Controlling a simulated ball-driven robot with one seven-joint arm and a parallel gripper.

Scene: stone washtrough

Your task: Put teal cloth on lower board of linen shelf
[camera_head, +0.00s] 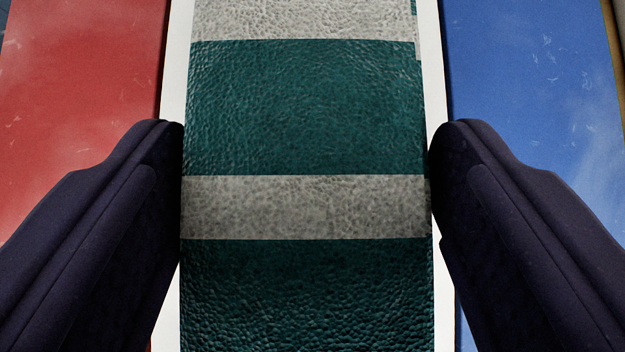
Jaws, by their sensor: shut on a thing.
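The teal cloth (305,110) is teal with pale grey bands and fills the middle of the view from top to bottom. My gripper (307,165) has one dark finger on each side of it. Both fingertips touch the cloth's side edges, and the gripper is shut on it. The cloth's near end runs out of the bottom of the view. The linen shelf and its lower board cannot be made out for sure.
A red flat surface (80,90) lies at the left and a blue one (530,90) at the right. White strips (177,60) show along both sides of the cloth, beneath or behind it. A brownish edge shows at the far right.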

